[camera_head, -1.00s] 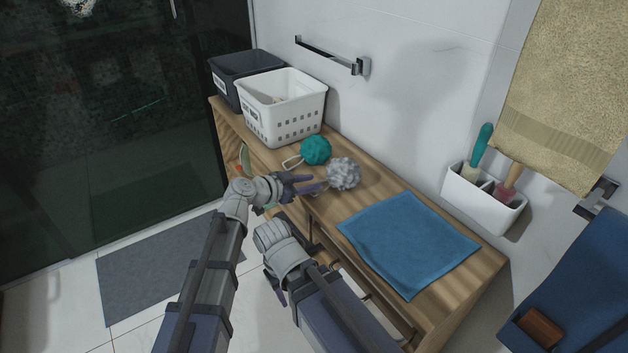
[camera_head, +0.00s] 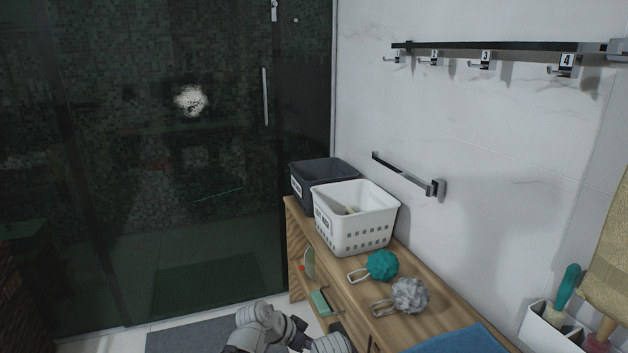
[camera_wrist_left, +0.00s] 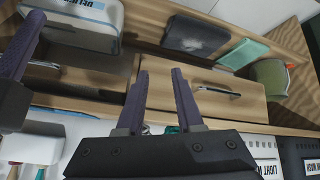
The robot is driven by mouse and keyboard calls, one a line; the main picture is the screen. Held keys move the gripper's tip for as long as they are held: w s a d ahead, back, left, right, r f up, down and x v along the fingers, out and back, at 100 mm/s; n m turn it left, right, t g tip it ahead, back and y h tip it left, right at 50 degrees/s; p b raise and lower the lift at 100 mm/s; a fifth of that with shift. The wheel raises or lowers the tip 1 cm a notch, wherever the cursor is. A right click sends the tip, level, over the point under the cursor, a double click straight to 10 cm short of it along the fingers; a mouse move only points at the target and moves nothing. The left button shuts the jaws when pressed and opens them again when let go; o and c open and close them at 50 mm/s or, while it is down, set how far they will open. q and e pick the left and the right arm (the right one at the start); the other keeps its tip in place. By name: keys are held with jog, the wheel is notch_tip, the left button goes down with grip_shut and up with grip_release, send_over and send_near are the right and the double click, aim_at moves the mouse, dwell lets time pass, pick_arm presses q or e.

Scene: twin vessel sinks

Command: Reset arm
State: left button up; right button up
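My left gripper (camera_wrist_left: 160,72) shows in the left wrist view with its two purple fingers apart. Nothing is between them; a wooden drawer front (camera_wrist_left: 225,88) with a dark handle lies beyond. In the head view my left arm (camera_head: 258,326) is at the bottom edge, in front of the wooden cabinet (camera_head: 450,313), with its fingertips unclear. What seems to be a finger of my right gripper (camera_wrist_left: 22,45) is at the left of the wrist view; its opening is not visible.
On the cabinet top are a white basket (camera_head: 352,235), a dark basket (camera_head: 322,172), a teal puff (camera_head: 382,265), a grey puff (camera_head: 410,295) and a blue cloth (camera_head: 460,343). A brush holder (camera_head: 545,333) hangs at right. The glass shower door (camera_head: 180,200) stands at left.

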pick_arm(q)
jog(key=s+a+f+n+g+y, duration=0.25)
jog(key=s+a+n+y, duration=0.2)
jog(key=a, duration=0.45)
jog(key=s+a+f+n+g+y, duration=0.1)
jog(key=s+a+f+n+y, duration=0.3)
jog(key=a, duration=0.5)
jog(key=s+d+r+m, duration=0.25)
jog(key=s+d, duration=0.45)
jog(key=d, duration=0.4)
notch_tip(320, 180, up, 30)
jog(key=p, duration=3)
jog(key=shift+f, duration=0.25)
pick_arm(e)
notch_tip(320, 180, up, 30)
jog(key=shift+r, duration=0.25)
pick_arm(q)
jog(key=shift+g, duration=0.25)
pick_arm(e)
jog(key=shift+a, duration=0.1)
jog(key=shift+c, duration=0.3)
